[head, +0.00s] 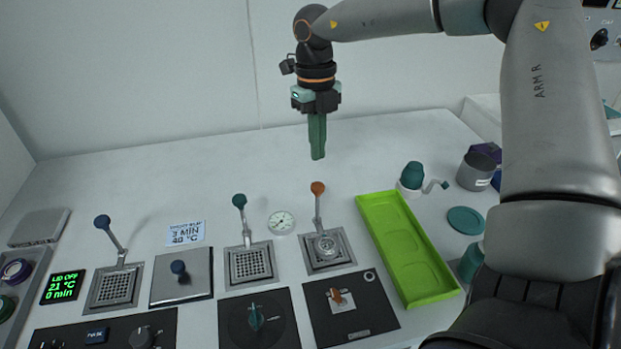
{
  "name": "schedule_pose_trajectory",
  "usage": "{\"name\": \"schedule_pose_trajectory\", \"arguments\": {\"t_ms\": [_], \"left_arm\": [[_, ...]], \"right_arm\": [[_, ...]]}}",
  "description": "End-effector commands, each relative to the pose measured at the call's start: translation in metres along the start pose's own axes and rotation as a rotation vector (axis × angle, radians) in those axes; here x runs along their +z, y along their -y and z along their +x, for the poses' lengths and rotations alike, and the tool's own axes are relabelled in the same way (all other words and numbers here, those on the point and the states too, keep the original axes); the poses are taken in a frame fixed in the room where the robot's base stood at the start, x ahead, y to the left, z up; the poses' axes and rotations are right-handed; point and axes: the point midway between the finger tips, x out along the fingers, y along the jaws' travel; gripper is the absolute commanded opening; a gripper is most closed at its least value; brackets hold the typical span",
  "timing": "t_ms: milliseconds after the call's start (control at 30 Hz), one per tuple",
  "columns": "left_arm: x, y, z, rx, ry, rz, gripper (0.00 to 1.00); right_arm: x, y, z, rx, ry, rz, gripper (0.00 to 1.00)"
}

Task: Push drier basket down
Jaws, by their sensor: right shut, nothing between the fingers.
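Three square metal baskets with upright lever handles stand in a row on the white table. The left one (114,288) has a blue knob, the middle one (250,264) a teal knob, and the right one (345,252) an orange knob. I cannot read which of them is the drier's. A round metal part (325,245) sits in the right basket. My right gripper (318,157) points down with its green fingers together and empty, above and behind the orange knob (318,187), touching nothing. My left gripper is not in view.
A metal lid (182,275) with a blue knob lies between the left and middle baskets. A card (186,233) reads 3 MIN 40 °C; a display (63,287) reads LID OFF, 21 °C. A green tray (378,210) and a dark-topped pot (476,172) are at right. The table's back is clear.

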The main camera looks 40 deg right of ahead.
Motion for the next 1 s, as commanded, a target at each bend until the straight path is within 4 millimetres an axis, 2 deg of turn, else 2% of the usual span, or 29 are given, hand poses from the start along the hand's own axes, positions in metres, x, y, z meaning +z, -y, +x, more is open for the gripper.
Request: {"name": "schedule_pose_trajectory", "arguments": {"t_ms": [167,567,767,1000], "left_arm": [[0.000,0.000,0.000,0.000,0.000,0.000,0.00],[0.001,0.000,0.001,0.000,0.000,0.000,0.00],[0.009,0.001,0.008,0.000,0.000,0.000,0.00],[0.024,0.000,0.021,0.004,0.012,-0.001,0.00]], "right_arm": [[0.001,-0.005,-0.007,-0.018,-0.009,0.019,0.00],[0.001,-0.005,-0.005,-0.017,-0.008,0.018,0.00],[0.001,-0.004,0.009,-0.017,-0.008,0.018,0.00],[0.001,-0.004,0.040,-0.016,-0.009,0.017,0.00]]}}
